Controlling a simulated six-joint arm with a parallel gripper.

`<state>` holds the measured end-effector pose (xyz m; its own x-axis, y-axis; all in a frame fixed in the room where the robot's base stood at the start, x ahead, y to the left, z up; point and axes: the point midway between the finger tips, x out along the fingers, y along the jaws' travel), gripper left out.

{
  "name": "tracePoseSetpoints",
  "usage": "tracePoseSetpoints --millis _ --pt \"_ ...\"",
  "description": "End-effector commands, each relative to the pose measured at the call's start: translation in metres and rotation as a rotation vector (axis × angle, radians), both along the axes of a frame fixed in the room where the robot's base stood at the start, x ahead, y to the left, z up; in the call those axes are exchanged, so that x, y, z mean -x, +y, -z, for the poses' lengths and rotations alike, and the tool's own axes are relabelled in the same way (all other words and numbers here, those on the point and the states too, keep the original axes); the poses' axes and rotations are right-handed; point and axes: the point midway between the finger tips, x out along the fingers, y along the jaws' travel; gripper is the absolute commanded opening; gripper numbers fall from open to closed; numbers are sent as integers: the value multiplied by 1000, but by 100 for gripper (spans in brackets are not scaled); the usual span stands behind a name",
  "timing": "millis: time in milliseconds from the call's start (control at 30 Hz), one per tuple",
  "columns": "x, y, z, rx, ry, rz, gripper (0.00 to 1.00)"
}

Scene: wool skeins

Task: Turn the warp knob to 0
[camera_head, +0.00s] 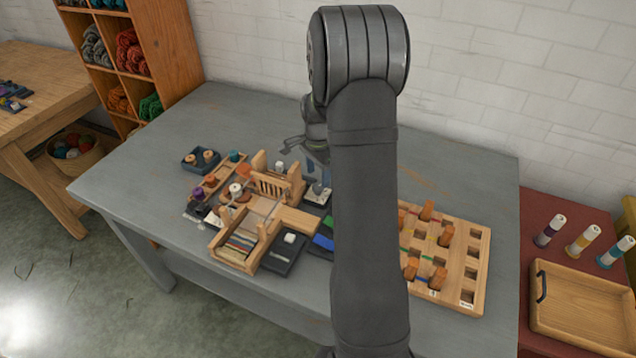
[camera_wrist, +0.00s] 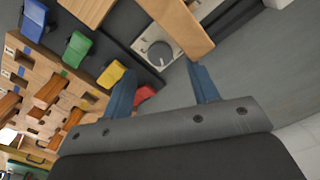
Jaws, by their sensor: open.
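A dark grey round knob (camera_wrist: 160,53) sits on a pale plate (camera_wrist: 176,50) in the wrist view. Its markings are too small to read, so I cannot tell its setting. A wooden bar (camera_wrist: 180,22) covers part of the plate. My gripper (camera_wrist: 152,69) is open, its two blue fingers apart, with the knob just beyond and between the tips in the picture; I see no contact. In the head view the plate with the knob (camera_head: 318,192) is beside the small wooden loom (camera_head: 240,240), and my gripper (camera_head: 308,148) hangs just above and behind it, partly hidden by my arm.
Red (camera_wrist: 144,94), yellow (camera_wrist: 111,74), green (camera_wrist: 77,48) and blue (camera_wrist: 33,20) pieces line a dark strip near the knob. A wooden pegboard (camera_head: 457,262) lies right of my arm. A dark tray (camera_head: 203,160) stands left. The grey table (camera_head: 150,190) is clear at its left.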

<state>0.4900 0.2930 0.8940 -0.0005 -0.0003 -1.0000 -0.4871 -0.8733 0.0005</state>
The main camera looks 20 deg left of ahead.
Motion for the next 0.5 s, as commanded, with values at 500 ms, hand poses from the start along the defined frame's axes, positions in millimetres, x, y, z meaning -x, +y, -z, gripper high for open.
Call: tracePoseSetpoints --millis 500 --pt "0 0 45 -1 0 0 54"
